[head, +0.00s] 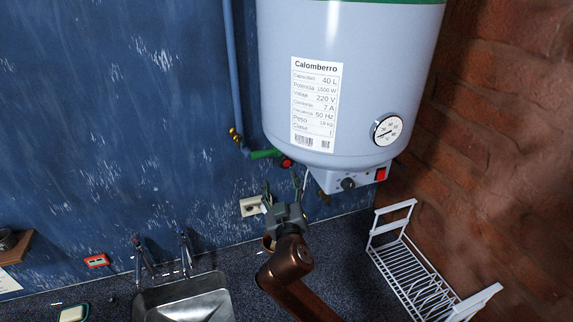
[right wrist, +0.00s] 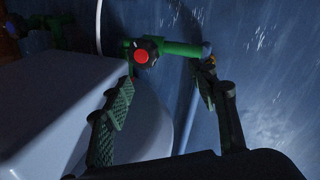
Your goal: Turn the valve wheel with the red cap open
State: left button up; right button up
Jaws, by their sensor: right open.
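The valve wheel with the red cap (head: 286,162) sits on a green pipe (head: 263,154) just under the white water heater (head: 345,80). In the right wrist view the red cap (right wrist: 141,57) faces the camera, with a dark wheel around it, and the green pipe (right wrist: 180,48) runs to its right. My right gripper (head: 282,189) is open, below the valve in the head view. In the right wrist view its jaws (right wrist: 168,84) are apart and empty, with the valve beyond the tips, nearer the left finger. I see no contact with the wheel. My left gripper is not in view.
The heater's underside has a knob (head: 347,184) and a red switch (head: 381,174). A blue pipe with a brass fitting (head: 235,135) runs down the wall. A wall socket (head: 250,206), a sink (head: 185,300) and a white dish rack (head: 415,265) are nearby.

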aim_at(287, 164)
jog(key=w+m+p, duration=0.1)
jog(key=w+m, duration=0.2)
jog(key=m, duration=0.1)
jog(key=w+d+m+p, duration=0.1)
jog(key=w+m, duration=0.2)
jog(key=m, duration=0.2)
jog(key=w+d+m+p, duration=0.1)
jog(key=w+m, duration=0.2)
jog(key=m, duration=0.1)
jog(key=shift+d+y, duration=0.1)
jog(key=shift+y, duration=0.2)
jog(key=shift+f, duration=0.1)
jog(key=c, duration=1.1)
